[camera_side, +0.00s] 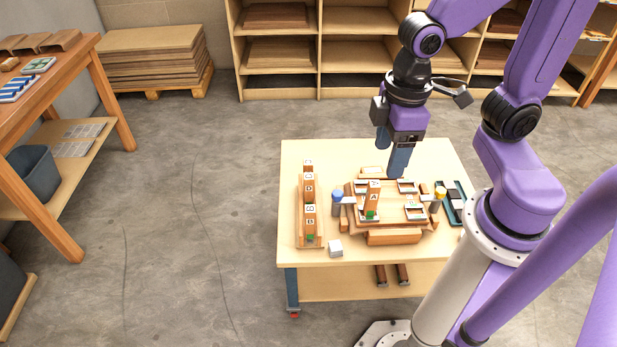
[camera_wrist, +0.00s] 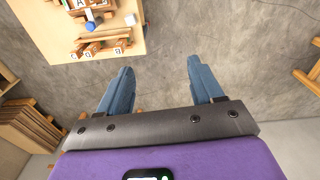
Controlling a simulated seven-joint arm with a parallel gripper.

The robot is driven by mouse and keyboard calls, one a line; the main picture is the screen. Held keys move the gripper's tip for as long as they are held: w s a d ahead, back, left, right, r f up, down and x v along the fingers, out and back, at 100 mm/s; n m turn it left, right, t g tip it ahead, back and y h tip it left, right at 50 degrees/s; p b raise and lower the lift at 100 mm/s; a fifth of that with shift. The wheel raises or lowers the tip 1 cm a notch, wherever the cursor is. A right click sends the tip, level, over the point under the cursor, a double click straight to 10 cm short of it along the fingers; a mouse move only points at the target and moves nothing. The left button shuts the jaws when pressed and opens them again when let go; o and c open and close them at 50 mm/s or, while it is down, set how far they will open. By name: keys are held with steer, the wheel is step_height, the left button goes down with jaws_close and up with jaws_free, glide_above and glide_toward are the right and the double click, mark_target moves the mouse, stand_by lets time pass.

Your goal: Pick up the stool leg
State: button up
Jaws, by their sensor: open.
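Several upright wooden pieces with letter labels stand on the table; I cannot tell for sure which one is the stool leg. A piece marked A (camera_side: 372,202) stands in the wooden fixture (camera_side: 395,237) in the middle. Pieces marked B (camera_side: 310,224) and D (camera_side: 308,188) stand in a rack (camera_side: 312,242) at the left, with another behind them. My gripper (camera_side: 391,160) is above the table's back part, apart from the pieces. In the wrist view my gripper (camera_wrist: 159,66) is open with nothing between its blue fingers, and the labelled pieces (camera_wrist: 119,46) show at upper left.
Blue-topped (camera_side: 337,198) and yellow-topped (camera_side: 438,198) clamps flank the fixture. A white cube (camera_side: 335,248) lies near the table's front edge. A dark tray (camera_side: 453,204) lies at right. The table (camera_side: 340,155) is clear at back left. Shelves (camera_side: 355,52) stand behind.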

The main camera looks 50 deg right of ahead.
steer(key=w+a+f+m, duration=0.25)
steer(key=w+m, duration=0.25)
steer(key=w, duration=0.8)
steer(key=m+h, duration=0.1)
steer(key=m, duration=1.3)
glide_above(308, 169)
step_height(308, 169, down, 23)
steer(key=shift+t, duration=0.3)
steer(key=f, duration=0.7)
steer(key=w+f, duration=0.1)
steer(key=f, duration=0.3)
steer(key=shift+d+f, duration=0.4)
steer(key=shift+f, duration=0.65)
steer(key=shift+d+f, duration=0.3)
steer(key=shift+f, duration=0.6)
steer(key=shift+w+f, duration=0.15)
steer(key=shift+f, duration=0.65)
